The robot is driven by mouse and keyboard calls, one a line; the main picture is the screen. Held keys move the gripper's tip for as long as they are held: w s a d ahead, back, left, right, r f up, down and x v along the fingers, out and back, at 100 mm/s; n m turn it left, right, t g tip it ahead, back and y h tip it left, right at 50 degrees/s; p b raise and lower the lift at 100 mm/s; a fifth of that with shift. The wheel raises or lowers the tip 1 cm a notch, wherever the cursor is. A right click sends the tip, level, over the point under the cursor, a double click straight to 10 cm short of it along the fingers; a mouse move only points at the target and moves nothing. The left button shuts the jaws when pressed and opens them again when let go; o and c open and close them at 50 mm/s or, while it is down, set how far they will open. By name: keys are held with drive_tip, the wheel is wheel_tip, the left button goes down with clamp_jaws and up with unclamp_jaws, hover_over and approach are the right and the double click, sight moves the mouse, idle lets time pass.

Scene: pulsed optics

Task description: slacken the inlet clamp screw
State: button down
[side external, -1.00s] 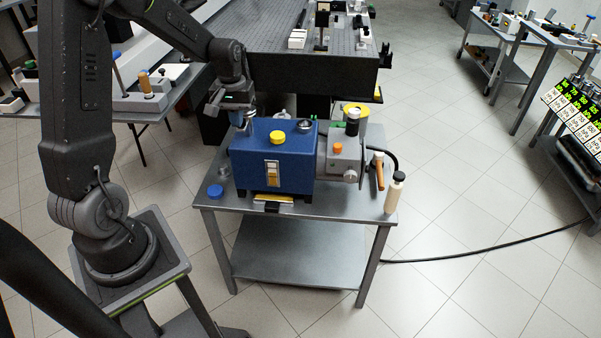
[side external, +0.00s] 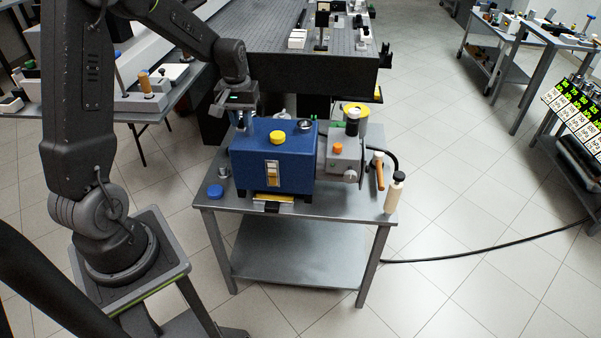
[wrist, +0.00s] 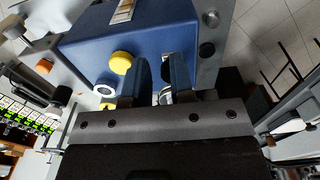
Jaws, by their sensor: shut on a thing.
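A blue pump-like box (side external: 250,160) stands on the grey cart, with a yellow cap (side external: 278,138) and a metal ring port (side external: 305,126) on its top. My gripper (side external: 247,130) points down at the box's back left top corner. In the wrist view the two blue-grey fingers (wrist: 162,72) stand close together beside the yellow cap. They are shut on the inlet clamp screw, which is mostly hidden by the fingers. A shiny metal round part (wrist: 166,96) shows between the fingers near their base.
A grey motor unit (side external: 345,152) with an orange knob joins the box's right side. A dark optical table (side external: 330,60) is behind.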

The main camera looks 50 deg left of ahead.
drive_tip(key=r, duration=0.3)
drive_tip(key=d+r, duration=0.1)
drive_tip(key=r, duration=0.1)
drive_tip(key=shift+s, duration=0.15)
idle(0.3)
